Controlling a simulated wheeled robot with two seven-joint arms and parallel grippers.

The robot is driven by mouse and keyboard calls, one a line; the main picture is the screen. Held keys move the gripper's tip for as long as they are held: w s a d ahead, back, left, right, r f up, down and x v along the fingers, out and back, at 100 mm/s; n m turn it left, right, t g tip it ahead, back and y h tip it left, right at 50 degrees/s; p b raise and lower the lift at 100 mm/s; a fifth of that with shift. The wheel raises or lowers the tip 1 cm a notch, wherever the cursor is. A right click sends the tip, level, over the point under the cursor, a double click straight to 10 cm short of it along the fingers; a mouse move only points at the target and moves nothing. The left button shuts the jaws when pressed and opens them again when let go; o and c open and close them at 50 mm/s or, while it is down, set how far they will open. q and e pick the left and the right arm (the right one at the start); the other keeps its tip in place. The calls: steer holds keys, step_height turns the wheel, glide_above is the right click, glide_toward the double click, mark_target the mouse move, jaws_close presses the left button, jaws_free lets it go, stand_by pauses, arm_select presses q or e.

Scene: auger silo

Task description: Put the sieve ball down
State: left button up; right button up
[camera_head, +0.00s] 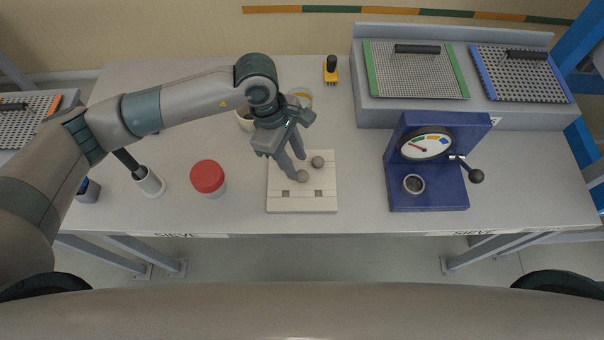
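Two brown-grey balls show at the pale block (302,205): one ball (302,176) near its middle and one ball (317,161) further back and right. The block has two dark square openings along its front part. My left gripper (297,168) reaches down over the block with its two fingers apart. The nearer ball is just beside the tip of the front finger, and the further ball is just right of the back finger. I cannot tell whether either finger touches a ball. The back left of the block is hidden behind the gripper. My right gripper is out of view.
A red-lidded jar (207,178) stands left of the block. A blue device with a dial (427,178) and a lever stands right. Two framed sieves (415,75) (522,80) lie on a grey stand behind it. A yellow-black tool (331,70) is at the back.

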mark_target(301, 172)
arm_select(q)
steer(key=shift+d+f, duration=0.15)
steer(key=shift+f, duration=0.5)
steer(key=shift+b+x, duration=0.3)
steer(key=shift+x, duration=1.65)
steer(key=shift+w, duration=0.1)
steer(key=c, duration=0.8)
jaws_close()
steer(key=shift+r, duration=0.1)
